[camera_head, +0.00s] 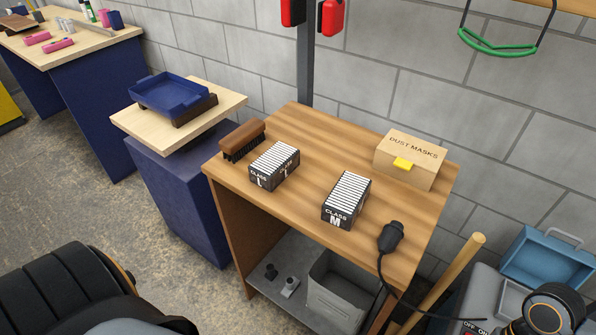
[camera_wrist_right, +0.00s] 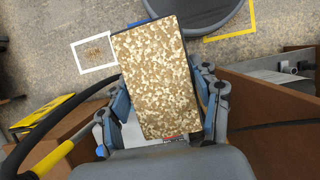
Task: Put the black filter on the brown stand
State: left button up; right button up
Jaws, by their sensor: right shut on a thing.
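A brown wood-topped stand (camera_head: 310,130) is in the middle of the head view. Two black filters with white pleats stand on it: one marked CLASS L (camera_head: 273,167) at the left and one marked CLASS M (camera_head: 346,201) nearer the front. My right gripper (camera_wrist_right: 162,88) is outside the head view. In the right wrist view it is shut on a speckled gold-brown block (camera_wrist_right: 155,60), with a finger at each side. Only the block's broad face and dark edge show, so I cannot tell whether it is a filter. My left gripper is not in view.
A brush (camera_head: 243,138), a dust mask box (camera_head: 410,160) and a black plug (camera_head: 391,237) lie on the stand. A grey bin (camera_head: 335,300) is on its lower shelf. A blue tray (camera_head: 168,95) sits on the cabinet to the left. The stand's middle back is clear.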

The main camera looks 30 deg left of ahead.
aim_at(300, 125)
jog(key=j, duration=0.8)
jog(key=k+j+z, duration=0.1)
jog(key=j, duration=0.7)
jog(key=k+j, duration=0.15)
jog(key=j, duration=0.6)
